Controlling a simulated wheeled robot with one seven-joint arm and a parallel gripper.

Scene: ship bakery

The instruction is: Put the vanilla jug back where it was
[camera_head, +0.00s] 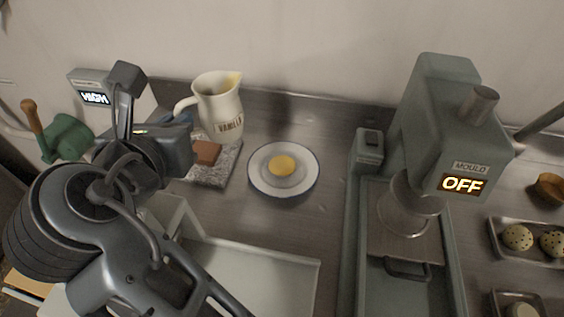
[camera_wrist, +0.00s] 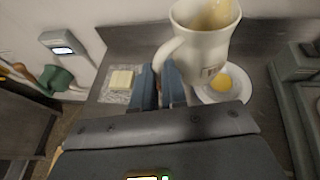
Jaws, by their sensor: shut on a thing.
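The vanilla jug (camera_head: 222,112) is cream-coloured, with VANILLA written on its side and a pale yellow filling at its mouth. It is roughly upright near the back wall, its handle to the left. My gripper (camera_head: 184,120) is shut on the handle. In the wrist view the jug (camera_wrist: 205,52) stands large in front, its handle running down between the blue fingers (camera_wrist: 160,88). Whether the jug's base touches anything is hard to tell. In the head view it appears just behind and above the speckled stone slab (camera_head: 218,172).
A brown block (camera_head: 207,152) lies on the slab; a pale block (camera_wrist: 122,80) shows there in the wrist view. A blue-rimmed plate (camera_head: 260,185) with a yolk-like yellow disc stands to the right. Further right is the mould machine (camera_head: 440,120), reading OFF. A white tray (camera_head: 255,270) lies in front.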

